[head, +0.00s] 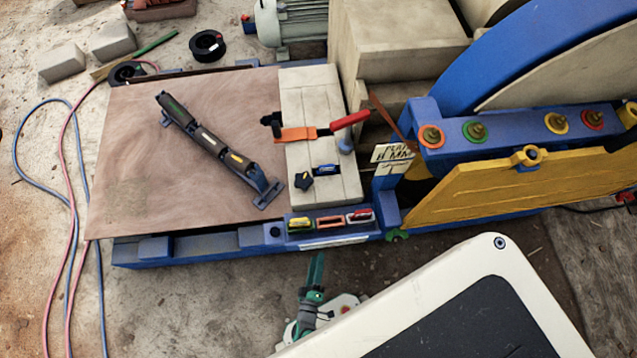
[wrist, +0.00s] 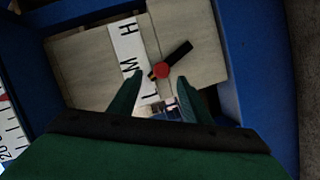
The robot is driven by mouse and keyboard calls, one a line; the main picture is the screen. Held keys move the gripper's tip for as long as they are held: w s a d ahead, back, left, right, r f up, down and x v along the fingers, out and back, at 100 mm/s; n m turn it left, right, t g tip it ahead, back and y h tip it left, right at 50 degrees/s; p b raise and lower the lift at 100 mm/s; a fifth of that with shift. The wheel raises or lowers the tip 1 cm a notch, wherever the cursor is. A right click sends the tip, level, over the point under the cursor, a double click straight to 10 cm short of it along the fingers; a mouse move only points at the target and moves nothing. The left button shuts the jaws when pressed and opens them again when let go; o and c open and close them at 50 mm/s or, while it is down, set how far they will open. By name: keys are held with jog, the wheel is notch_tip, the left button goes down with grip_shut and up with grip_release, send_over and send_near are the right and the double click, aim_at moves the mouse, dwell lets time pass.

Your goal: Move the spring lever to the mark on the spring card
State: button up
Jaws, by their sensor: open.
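I take these as the spring lever and spring card. The card bears the large black letters H, W and I. My gripper (wrist: 160,79) has two green fingers, apart, one on each side of the knob. I cannot tell whether they touch it. The target mark is not clear. In the head view, my green gripper (head: 315,268) shows below the blue frame; the lever and this card cannot be made out there.
Blue frame walls (wrist: 229,60) flank the wrist view; another white scale (wrist: 6,135) shows at left. In the head view, a brown board (head: 130,160) carries a dark bar (head: 208,140). A yellow guard (head: 500,185) stands right. Cables (head: 70,210) lie on the left floor.

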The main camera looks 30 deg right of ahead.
jog(key=shift+v, duration=1.3)
